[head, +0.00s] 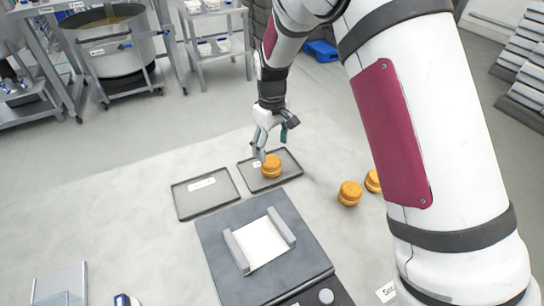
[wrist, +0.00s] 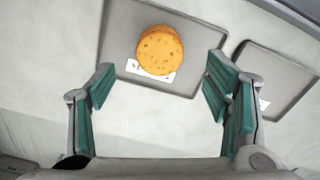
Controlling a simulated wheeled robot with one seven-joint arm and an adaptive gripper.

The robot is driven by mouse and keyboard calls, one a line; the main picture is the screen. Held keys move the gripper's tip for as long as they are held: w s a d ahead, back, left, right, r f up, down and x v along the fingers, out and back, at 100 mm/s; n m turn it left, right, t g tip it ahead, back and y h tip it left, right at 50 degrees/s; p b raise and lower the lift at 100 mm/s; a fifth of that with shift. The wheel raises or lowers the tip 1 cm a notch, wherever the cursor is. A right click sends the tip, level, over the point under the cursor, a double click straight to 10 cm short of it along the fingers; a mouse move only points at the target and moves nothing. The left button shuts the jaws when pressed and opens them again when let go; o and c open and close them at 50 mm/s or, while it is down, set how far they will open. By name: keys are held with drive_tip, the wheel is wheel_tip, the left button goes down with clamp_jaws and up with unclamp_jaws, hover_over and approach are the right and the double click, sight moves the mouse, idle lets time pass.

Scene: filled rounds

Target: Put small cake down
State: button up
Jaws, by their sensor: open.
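A small orange-brown round cake (head: 271,167) stands on the right one of two dark grey trays (head: 291,178) in the head view. In the wrist view the cake (wrist: 160,50) sits on its tray (wrist: 118,40), partly over a white label (wrist: 148,72). My gripper (head: 261,157) is just behind and above the cake in the head view. In the wrist view its green-padded fingers (wrist: 160,88) are wide apart with nothing between them, and the cake lies beyond the fingertips.
An empty labelled tray (head: 222,202) lies to the left. A dark device with a white plate and two grey bars (head: 262,240) stands in front. Another cake (head: 350,193) and a partly hidden one (head: 373,181) stand at the right on the table. The table's left side is mostly clear.

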drive_tip(key=shift+r, duration=2.4)
wheel_tip(320, 180, up, 10)
drive_tip(key=m+t, duration=0.1)
drive_tip(key=m, duration=0.1)
hover_over(272, 161)
drive_tip(key=s+d, duration=0.5)
drive_tip(key=s+d+r+m+t, duration=0.1)
drive_tip(key=s+d+r+m, duration=0.1)
drive_tip(key=s+d+r, duration=0.4)
drive_tip(key=s+d+r+m+t, duration=0.1)
drive_tip(key=s+d+r+m, duration=0.1)
drive_tip(key=s, duration=0.8)
drive_tip(key=s+d+r+m+t, duration=0.2)
drive_tip(key=s+r, duration=0.1)
drive_tip(key=s, duration=0.7)
drive_tip(key=shift+s+d+p, duration=0.15)
drive_tip(key=shift+p, duration=0.15)
